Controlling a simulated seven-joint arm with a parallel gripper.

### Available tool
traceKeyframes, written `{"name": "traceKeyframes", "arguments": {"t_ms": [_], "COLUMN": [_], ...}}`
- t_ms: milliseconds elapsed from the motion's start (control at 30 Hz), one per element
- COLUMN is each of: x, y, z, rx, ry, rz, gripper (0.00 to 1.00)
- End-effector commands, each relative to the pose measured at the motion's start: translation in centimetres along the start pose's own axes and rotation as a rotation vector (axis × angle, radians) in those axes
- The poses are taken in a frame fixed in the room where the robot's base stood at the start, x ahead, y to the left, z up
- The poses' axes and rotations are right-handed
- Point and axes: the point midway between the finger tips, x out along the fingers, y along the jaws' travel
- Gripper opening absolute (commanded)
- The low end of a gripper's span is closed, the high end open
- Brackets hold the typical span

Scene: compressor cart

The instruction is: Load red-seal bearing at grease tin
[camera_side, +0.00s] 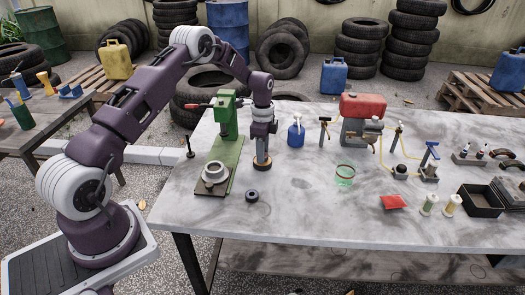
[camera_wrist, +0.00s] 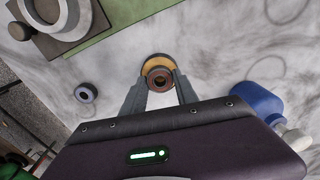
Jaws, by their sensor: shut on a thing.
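My gripper (camera_side: 262,158) points down over the table, just right of the green press. In the wrist view, my gripper (camera_wrist: 158,88) is shut on a small ring with a reddish-brown centre, seemingly the red-seal bearing (camera_wrist: 159,79). A round tan-rimmed thing (camera_wrist: 155,62) shows just behind the ring. It may be the grease tin, but I cannot tell for sure, nor whether the ring touches it. A second small dark ring with a bluish centre (camera_side: 252,196) lies loose on the table; it also shows in the wrist view (camera_wrist: 86,93).
The green press (camera_side: 222,147) with a grey round fixture (camera_side: 215,174) stands left of my gripper. A blue bottle (camera_side: 296,133) stands to the right. A clear green-rimmed vessel (camera_side: 345,175) and a red packet (camera_side: 393,202) are farther right. The table's front middle is mostly clear.

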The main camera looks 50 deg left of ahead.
Motion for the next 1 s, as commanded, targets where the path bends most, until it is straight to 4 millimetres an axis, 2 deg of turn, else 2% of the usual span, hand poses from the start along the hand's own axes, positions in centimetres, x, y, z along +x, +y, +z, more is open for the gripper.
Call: {"name": "traceKeyframes", "arguments": {"t_ms": [1000], "x": [0.83], "y": [-0.01], "z": [0.01], "rx": [0.000], "ry": [0.000], "rz": [0.000], "gripper": [0.03]}}
